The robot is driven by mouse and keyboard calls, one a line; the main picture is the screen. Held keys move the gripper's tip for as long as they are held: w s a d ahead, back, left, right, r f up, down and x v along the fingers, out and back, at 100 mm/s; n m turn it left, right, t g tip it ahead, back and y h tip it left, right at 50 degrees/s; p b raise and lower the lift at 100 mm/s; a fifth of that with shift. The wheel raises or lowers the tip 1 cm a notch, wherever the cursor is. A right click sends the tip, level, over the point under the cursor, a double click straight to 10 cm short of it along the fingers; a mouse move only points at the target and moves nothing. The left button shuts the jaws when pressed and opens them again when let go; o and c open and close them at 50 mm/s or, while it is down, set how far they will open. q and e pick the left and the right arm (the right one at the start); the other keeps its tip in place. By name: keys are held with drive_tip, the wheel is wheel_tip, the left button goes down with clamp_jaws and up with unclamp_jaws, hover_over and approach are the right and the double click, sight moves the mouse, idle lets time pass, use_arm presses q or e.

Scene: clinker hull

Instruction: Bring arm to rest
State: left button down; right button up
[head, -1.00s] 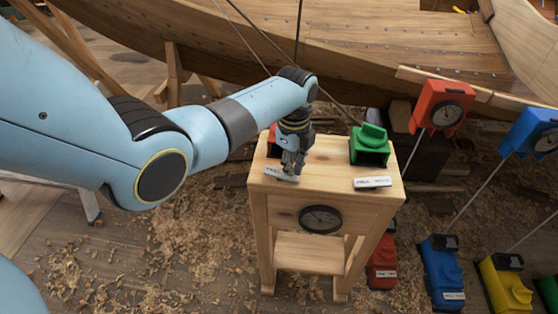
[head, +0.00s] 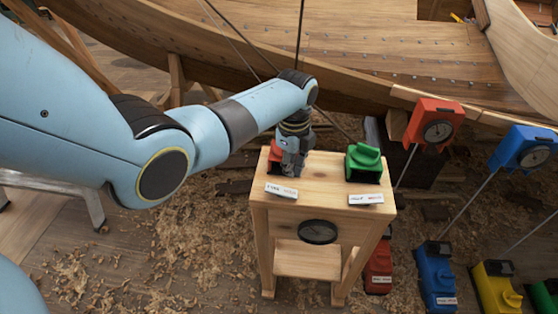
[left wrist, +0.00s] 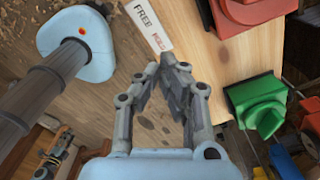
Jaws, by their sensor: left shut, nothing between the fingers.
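My left gripper (head: 290,171) is shut and empty, pointing down over the top of a wooden stand (head: 325,180). It is in front of a red block (head: 275,156), which it partly hides. In the left wrist view my left gripper's fingers (left wrist: 160,62) meet at the tips, close to a white label reading FREE and HELD (left wrist: 148,28). That label also shows in the head view (head: 281,190), nearer the stand's front edge than the gripper. I cannot tell whether the fingers touch anything. My right gripper is not in view.
A green block (head: 364,163) and a second label (head: 366,198) are on the stand's right side. Red (head: 436,120) and blue (head: 524,148) gauge boxes on rods stand to the right. A wooden hull (head: 340,50) fills the back. Shavings cover the floor.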

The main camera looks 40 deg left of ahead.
use_arm(q)
drive_tip(key=shift+f, duration=0.1)
drive_tip(key=s+f+n+g+b, duration=0.1)
drive_tip(key=s+f+n+b, duration=0.75)
drive_tip(key=s+f, duration=1.6)
drive_tip(key=s+f+n+g+b, duration=0.1)
drive_tip(key=s+f+n+b, duration=0.3)
drive_tip(key=s+f+b, duration=1.5)
drive_tip(key=s+f+n+t+p, duration=0.1)
drive_tip(key=n+p, duration=0.1)
drive_tip(key=p, duration=0.1)
drive_tip(key=s+f+n+t+p, duration=0.1)
drive_tip(key=s+f+n+p, duration=0.1)
drive_tip(key=n+p, duration=0.1)
drive_tip(key=shift+s+a+t+y+p, duration=0.15)
drive_tip(key=shift+t+y+p, duration=0.25)
drive_tip(key=shift+p, duration=0.25)
drive_tip(key=c, duration=2.1)
unclamp_jaws()
